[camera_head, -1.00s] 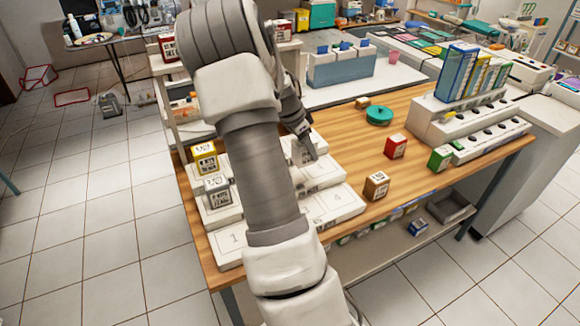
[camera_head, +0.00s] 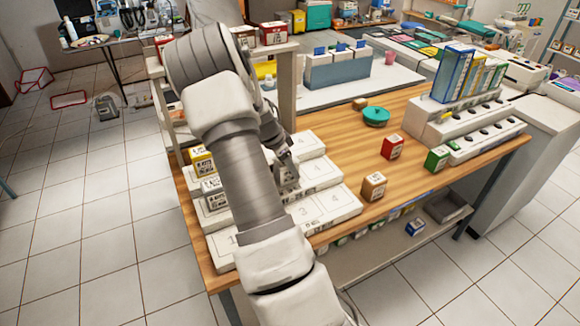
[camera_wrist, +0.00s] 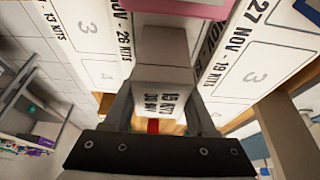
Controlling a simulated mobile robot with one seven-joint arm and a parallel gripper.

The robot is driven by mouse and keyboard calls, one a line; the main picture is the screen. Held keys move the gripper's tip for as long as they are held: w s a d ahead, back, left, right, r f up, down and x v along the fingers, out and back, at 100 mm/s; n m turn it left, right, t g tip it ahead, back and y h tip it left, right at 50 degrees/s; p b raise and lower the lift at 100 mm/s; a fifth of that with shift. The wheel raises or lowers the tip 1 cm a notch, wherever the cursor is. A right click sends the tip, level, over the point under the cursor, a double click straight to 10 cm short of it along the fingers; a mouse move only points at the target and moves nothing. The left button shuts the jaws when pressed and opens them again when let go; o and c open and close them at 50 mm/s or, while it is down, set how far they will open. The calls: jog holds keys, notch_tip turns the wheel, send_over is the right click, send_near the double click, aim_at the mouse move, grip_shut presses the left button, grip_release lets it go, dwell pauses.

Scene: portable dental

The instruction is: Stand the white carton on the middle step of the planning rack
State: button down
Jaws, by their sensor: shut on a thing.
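The planning rack (camera_head: 325,207) is a white stepped block with numbered, date-marked steps on the wooden table. My gripper (camera_head: 284,158) is over its middle part. It is shut on a pale carton (camera_head: 288,178), which looks grey-white in shade. In the wrist view, the held carton (camera_wrist: 160,103) shows dark print between the two fingers of my gripper (camera_wrist: 162,92). White step faces with printed dates lie on both sides of it. I cannot tell whether its base touches a step. My arm hides part of the rack.
A yellow carton (camera_head: 201,162) and a white carton (camera_head: 213,193) stand at the rack's left side. Brown (camera_head: 374,186), red (camera_head: 392,147) and green (camera_head: 436,159) cartons stand to the right. A teal round object (camera_head: 376,116) lies farther back. Bare wood separates these from the rack.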

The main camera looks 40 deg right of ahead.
jog(key=shift+c, duration=1)
grip_release()
jog(key=shift+f, duration=0.1)
